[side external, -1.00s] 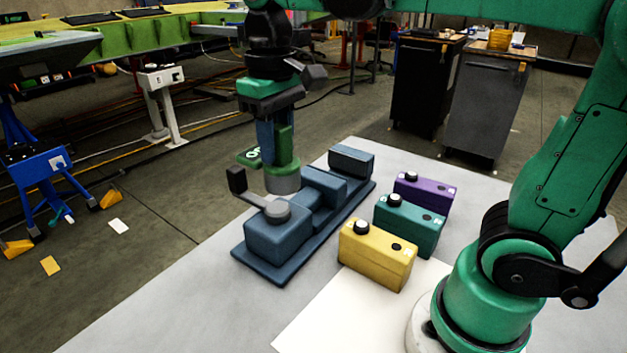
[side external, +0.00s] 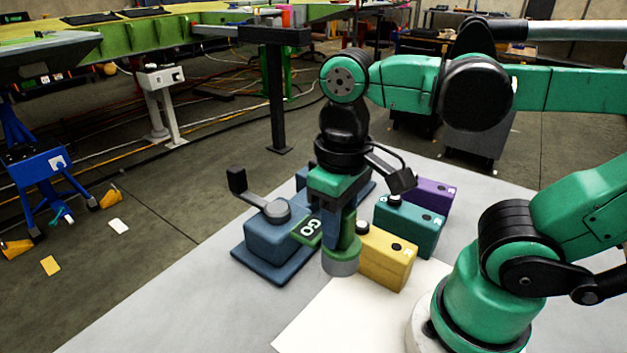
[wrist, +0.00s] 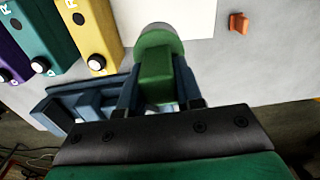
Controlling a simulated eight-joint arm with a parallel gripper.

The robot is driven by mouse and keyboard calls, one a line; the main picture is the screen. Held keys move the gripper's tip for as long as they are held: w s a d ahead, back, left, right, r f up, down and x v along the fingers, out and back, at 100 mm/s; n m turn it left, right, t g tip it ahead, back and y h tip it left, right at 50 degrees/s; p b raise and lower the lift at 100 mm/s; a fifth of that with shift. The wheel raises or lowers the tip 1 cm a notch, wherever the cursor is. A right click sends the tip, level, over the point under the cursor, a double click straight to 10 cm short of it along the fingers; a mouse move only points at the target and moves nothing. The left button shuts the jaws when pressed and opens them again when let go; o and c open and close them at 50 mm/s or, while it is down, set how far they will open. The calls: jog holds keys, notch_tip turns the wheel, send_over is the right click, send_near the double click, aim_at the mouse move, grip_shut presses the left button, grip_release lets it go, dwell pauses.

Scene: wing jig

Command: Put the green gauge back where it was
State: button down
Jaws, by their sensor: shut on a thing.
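My gripper (side external: 338,222) is shut on the green gauge (side external: 347,246), which has a grey round end pointing down and a green plate marked "GO" on its left. In the side view the gauge hangs in front of the yellow box's left end, apparently above the table. In the wrist view the green gauge (wrist: 155,68) sits between the two blue fingers. The blue fixture (side external: 272,242), with a grey knob and a black-tipped lever, stands behind and left of the gripper, which hides part of it.
A yellow box (side external: 388,262), a teal box (side external: 410,228) and a purple box (side external: 436,192) stand in a row on the right. A white sheet (side external: 340,312) lies bare at the front. A small orange piece (wrist: 239,23) shows in the wrist view.

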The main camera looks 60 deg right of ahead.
jog(key=shift+f, duration=5.2)
jog(key=shift+f, duration=0.15)
jog(key=c, duration=0.6)
grip_release()
notch_tip(320, 180, up, 12)
jog(key=w+d+t, duration=0.1)
jog(key=w+t, duration=0.1)
jog(key=w+d+f+t, duration=0.1)
jog(key=w+t, duration=0.1)
jog(key=w, duration=0.1)
jog(key=w+d+f+t, duration=0.1)
jog(key=w+d+t, duration=0.1)
jog(key=w+t, duration=0.1)
jog(key=shift+f, duration=0.15)
